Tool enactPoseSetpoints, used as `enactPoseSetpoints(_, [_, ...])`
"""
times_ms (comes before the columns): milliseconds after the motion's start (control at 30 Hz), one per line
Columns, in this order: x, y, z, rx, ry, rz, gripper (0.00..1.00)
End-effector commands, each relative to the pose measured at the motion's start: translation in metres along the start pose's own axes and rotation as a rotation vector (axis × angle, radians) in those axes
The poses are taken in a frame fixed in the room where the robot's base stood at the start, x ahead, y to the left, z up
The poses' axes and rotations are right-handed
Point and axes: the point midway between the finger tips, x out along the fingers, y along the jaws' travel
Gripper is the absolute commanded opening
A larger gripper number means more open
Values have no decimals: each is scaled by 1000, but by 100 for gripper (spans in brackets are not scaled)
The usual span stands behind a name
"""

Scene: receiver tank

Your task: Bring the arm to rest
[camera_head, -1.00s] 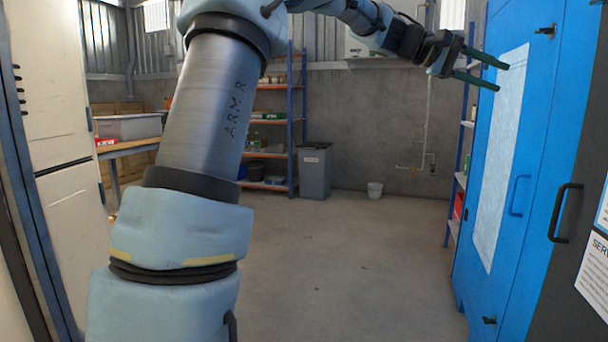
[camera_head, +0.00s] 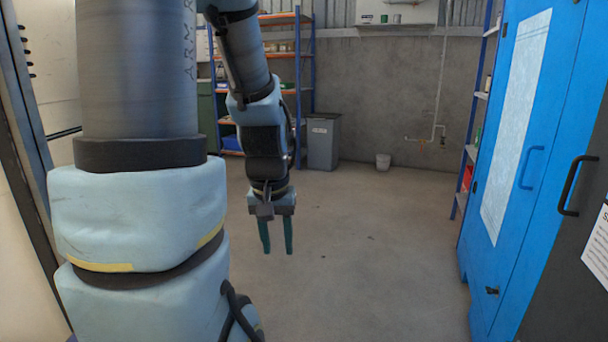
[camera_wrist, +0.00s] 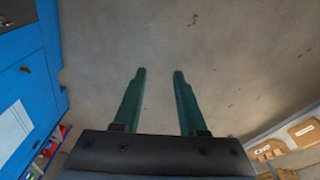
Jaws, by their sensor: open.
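My gripper (camera_head: 276,236) hangs in the middle of the head view with its two green fingers pointing down. The fingers are apart and nothing is between them. In the wrist view my gripper (camera_wrist: 159,74) is also open and empty over bare concrete floor. My arm comes down from the top of the head view, and its thick lower links fill the left side. The gripper touches nothing that I can see.
A blue cabinet (camera_head: 545,120) with handles stands at the right. The middle floor (camera_head: 365,250) is clear.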

Motion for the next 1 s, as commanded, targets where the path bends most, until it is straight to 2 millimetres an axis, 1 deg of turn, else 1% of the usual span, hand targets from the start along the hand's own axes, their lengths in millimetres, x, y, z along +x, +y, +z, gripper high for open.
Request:
enactPoseSetpoints(33, [4,-11,17,13,-10,-20,41])
enactPoseSetpoints(67, [6,-17,26,23,-16,-32,41])
enactPoseSetpoints(100, [-12,-14,18,23,-9,-28,41])
enactPoseSetpoints(367, [-64,-11,9,21,-10,-26,41])
enactPoseSetpoints(467, [-91,-10,4,21,-10,-25,41])
enactPoseSetpoints(600, [-135,-9,-2,21,-10,-25,41])
enactPoseSetpoints(800, [-197,-7,-12,21,-10,-25,41])
enactPoseSetpoints(900, [-223,-6,-16,21,-10,-25,41])
enactPoseSetpoints(1000, [-241,-5,-18,21,-10,-25,41])
